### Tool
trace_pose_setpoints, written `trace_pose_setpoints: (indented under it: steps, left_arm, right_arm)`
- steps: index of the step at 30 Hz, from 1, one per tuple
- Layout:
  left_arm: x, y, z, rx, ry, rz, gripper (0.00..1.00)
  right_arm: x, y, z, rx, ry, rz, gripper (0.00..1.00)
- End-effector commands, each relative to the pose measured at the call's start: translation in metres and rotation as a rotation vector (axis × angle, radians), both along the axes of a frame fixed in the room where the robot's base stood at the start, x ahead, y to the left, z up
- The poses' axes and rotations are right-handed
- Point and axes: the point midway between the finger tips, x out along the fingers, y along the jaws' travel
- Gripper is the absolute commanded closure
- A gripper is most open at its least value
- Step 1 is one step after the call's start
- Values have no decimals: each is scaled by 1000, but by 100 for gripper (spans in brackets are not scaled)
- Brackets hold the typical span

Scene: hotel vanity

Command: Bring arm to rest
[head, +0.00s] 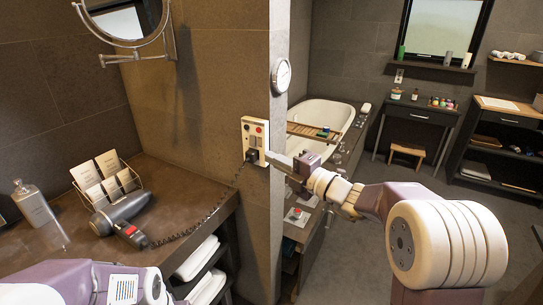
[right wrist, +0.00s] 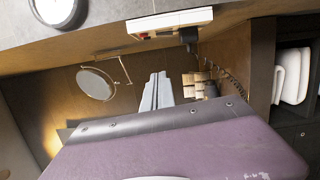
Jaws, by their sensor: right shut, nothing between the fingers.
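My right arm (head: 446,240) reaches in from the right of the head view. Its gripper (head: 272,158) is shut and empty, pointing left beside the lower right of a white wall panel (head: 254,128). I cannot tell whether the tip touches the panel. In the right wrist view the closed grey fingers (right wrist: 156,90) point up below the panel (right wrist: 168,23). My left arm (head: 85,284) shows at the lower left of the head view; its gripper is not visible.
A hair dryer (head: 122,213) lies on the brown counter (head: 180,196), its coiled cord running to a plug at the panel. A card rack (head: 105,184) and bottle (head: 33,204) stand nearby. A round mirror (head: 124,18) and wall corner are close. Open floor (head: 365,255) lies beyond my right arm.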

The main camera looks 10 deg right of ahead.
Motion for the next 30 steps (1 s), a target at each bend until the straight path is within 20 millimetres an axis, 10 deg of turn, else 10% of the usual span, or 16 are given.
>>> trace_pose_setpoints:
  steps: [4,10,15,20,21,25,30]
  left_arm:
    - [0,0,32,0,0,0,64]
    - [0,0,56,0,0,0,64]
    - [0,0,70,0,0,0,64]
    - [0,0,70,0,0,0,64]
    - [0,0,70,0,0,0,64]
    - [0,0,70,0,0,0,64]
    - [0,0,70,0,0,0,64]
  right_arm:
    - [-25,37,37,-35,-9,90,100]
    - [-137,82,-65,-691,-74,510,100]
    - [-241,28,-159,-1419,-584,1169,100]
    - [-285,-56,-209,-1715,-1440,1943,100]
    - [-287,-70,-214,1671,1632,-2069,100]
    - [-278,-92,-218,1154,1647,-1790,100]
    - [-272,-93,-217,976,1659,-1668,100]
